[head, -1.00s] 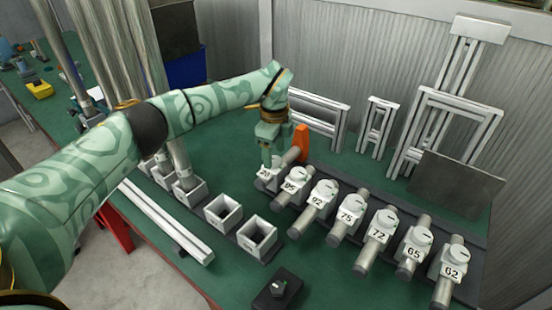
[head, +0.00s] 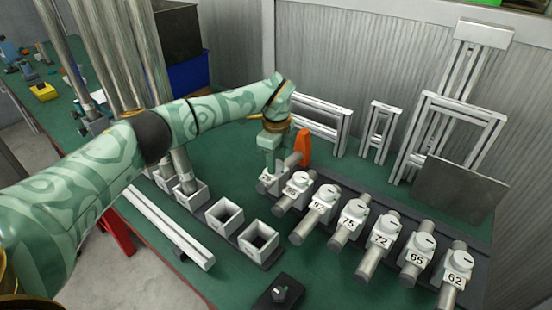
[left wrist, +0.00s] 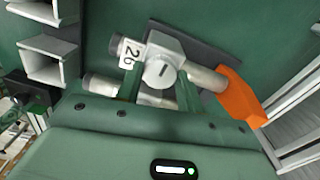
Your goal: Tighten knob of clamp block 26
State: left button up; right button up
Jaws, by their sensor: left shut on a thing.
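Clamp block 26 (head: 268,184) is a white block on a grey cylinder at the far left end of a row of numbered clamp blocks. My left gripper (head: 271,168) points down onto the block from above. In the left wrist view its two green fingers (left wrist: 160,88) stand on either side of the knob and are shut on it. The fingers partly hide the block in the head view. My right gripper is not in view.
Clamp blocks 75 (head: 352,213), 72 (head: 383,232), 65 (head: 417,252) and others continue to the right. An orange piece (head: 303,147) stands right behind block 26. White square sockets (head: 225,216) lie in front, and metal frames (head: 322,121) stand along the wall.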

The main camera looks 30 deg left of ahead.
pick_arm(q)
jog(key=m+p, duration=0.2)
jog(key=m, duration=0.1)
jog(key=shift+r, duration=0.25)
jog(key=m+p, duration=0.1)
jog(key=m, duration=0.3)
jog(key=shift+p, duration=0.4)
jog(key=m+p, duration=0.1)
jog(key=m, duration=0.3)
jog(key=shift+f+m, duration=0.1)
jog(key=shift+m, duration=0.2)
jog(key=m, duration=0.4)
jog(key=shift+f+m, duration=0.1)
jog(key=shift+m, duration=0.2)
jog(key=m, duration=0.4)
jog(key=shift+m, duration=0.3)
jog(key=m, duration=0.5)
jog(key=m+b, duration=0.1)
jog(key=m, duration=0.3)
jog(key=shift+m, duration=0.4)
jog(key=m, duration=0.4)
jog(key=shift+w+m, duration=0.1)
jog(key=shift+m, duration=0.3)
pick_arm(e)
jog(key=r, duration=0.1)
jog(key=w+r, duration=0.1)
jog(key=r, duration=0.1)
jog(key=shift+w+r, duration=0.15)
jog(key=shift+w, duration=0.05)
